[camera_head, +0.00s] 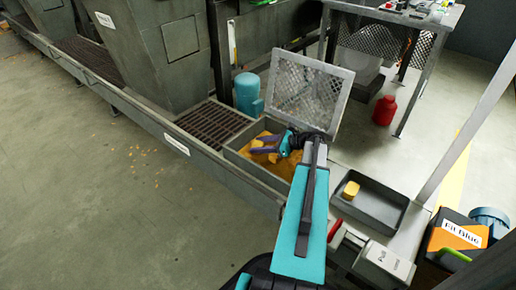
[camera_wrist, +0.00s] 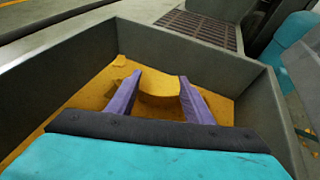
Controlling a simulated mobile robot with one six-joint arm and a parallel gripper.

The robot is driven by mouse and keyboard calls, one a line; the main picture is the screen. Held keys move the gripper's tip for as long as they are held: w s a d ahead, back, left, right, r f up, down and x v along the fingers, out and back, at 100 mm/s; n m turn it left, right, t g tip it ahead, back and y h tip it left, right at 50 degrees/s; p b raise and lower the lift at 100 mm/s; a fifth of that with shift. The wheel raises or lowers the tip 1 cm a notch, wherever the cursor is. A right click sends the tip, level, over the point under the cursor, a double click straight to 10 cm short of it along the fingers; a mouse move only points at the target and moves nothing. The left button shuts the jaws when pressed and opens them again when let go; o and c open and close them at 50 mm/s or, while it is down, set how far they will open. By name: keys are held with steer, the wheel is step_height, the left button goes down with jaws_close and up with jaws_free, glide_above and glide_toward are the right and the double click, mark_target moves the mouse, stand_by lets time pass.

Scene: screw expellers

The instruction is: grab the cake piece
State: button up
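A yellow-orange cake piece (camera_wrist: 160,85) lies in the grey bin (camera_wrist: 55,75) among other yellow-orange material. My gripper (camera_wrist: 161,76) reaches down into this bin, its two purple fingers set wide apart. The cake piece shows between the fingertips; I cannot tell whether either finger touches it. In the head view, my gripper (camera_head: 264,147) is over the bin's contents, and my arm hides part of the bin. Another yellow piece (camera_head: 351,189) sits in a separate dark grey tray (camera_head: 386,211) to the right.
A raised mesh lid (camera_head: 309,92) stands behind the bin. A floor grate (camera_head: 212,122) and a teal motor (camera_head: 248,93) are close by. A red bottle (camera_head: 384,110) stands under a table at the back. A black and orange machine (camera_head: 455,238) is at right. The left floor is open, with crumbs.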

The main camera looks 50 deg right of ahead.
steer(key=c, duration=0.5)
step_height(320, 180, up, 10)
steer(key=p, duration=0.4)
stand_by(0.6)
